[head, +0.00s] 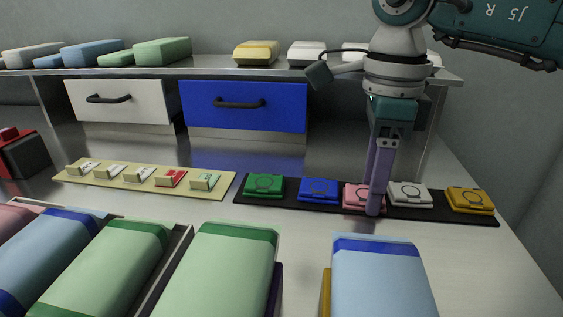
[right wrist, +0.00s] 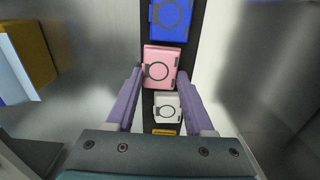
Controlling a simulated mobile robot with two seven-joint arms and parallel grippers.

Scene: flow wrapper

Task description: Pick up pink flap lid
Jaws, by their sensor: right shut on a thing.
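The pink flap lid (head: 356,195) sits on the black strip between the blue lid and the white lid. It carries a dark ring and dark hinge marks, seen in the right wrist view (right wrist: 160,62). My right gripper (head: 376,208) points straight down at the lid, with its purple fingers hiding the lid's right part in the head view. In the right wrist view its fingertips (right wrist: 160,75) stand on either side of the pink lid and are shut on it. The lid shows no clear gap above the strip. My left gripper is not in view.
The black strip (head: 428,214) also holds a green lid (head: 264,185), a blue lid (head: 319,190), a white lid (head: 410,194) and a yellow lid (head: 470,200). A beige strip (head: 222,187) with small labelled pieces lies left. Large green and blue packs (head: 380,280) stand in front.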

